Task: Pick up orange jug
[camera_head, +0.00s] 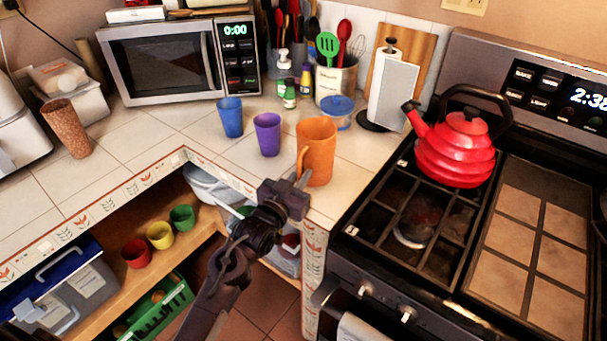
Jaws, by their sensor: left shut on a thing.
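The orange jug (318,146) stands upright on the tiled counter, near the front edge and close to the stove. Its handle is on the left side. My left gripper (302,181) reaches in from below and is shut on the jug's handle, near its lower end. The jug appears to rest on the counter; I cannot tell if there is a gap under it. My right gripper does not show in the view.
A purple cup (267,134) and a blue cup (231,117) stand left of the jug. A lidded tub (337,113) and a paper towel holder (392,95) stand behind it. A red kettle (455,150) sits on the stove to the right. The counter edge (222,178) lies below.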

